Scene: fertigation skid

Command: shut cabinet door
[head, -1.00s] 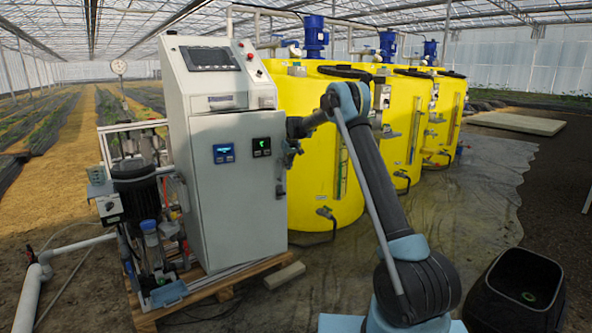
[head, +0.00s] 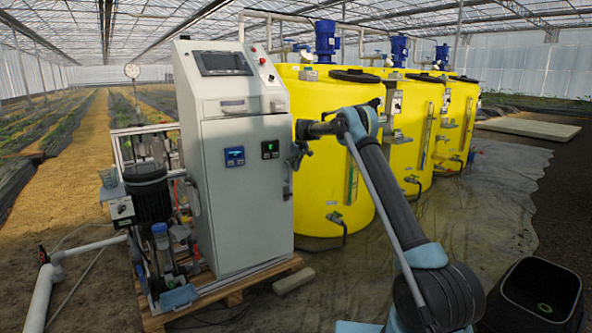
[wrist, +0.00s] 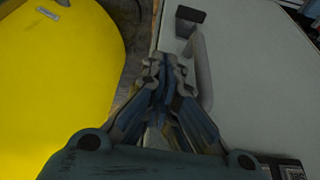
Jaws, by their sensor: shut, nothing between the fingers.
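The grey cabinet (head: 228,100) stands upright on a wooden pallet. Its door (head: 240,205) faces me, with two small displays near its top and a handle (head: 288,182) on its right edge. The door looks flush or nearly so; I cannot tell whether a small gap remains. My gripper (head: 298,158) is at the door's upper right edge, close to the handle. In the wrist view my gripper (wrist: 163,70) is shut and empty, just left of the handle (wrist: 201,70) along the door (wrist: 255,70) edge. I cannot tell whether the fingers touch it.
Yellow tanks (head: 330,185) with blue motors stand right behind the cabinet, close to my arm. A pump (head: 150,195) and pipes are left of it. A black bin (head: 542,295) is at the lower right. A loose block (head: 293,281) lies by the pallet (head: 235,297).

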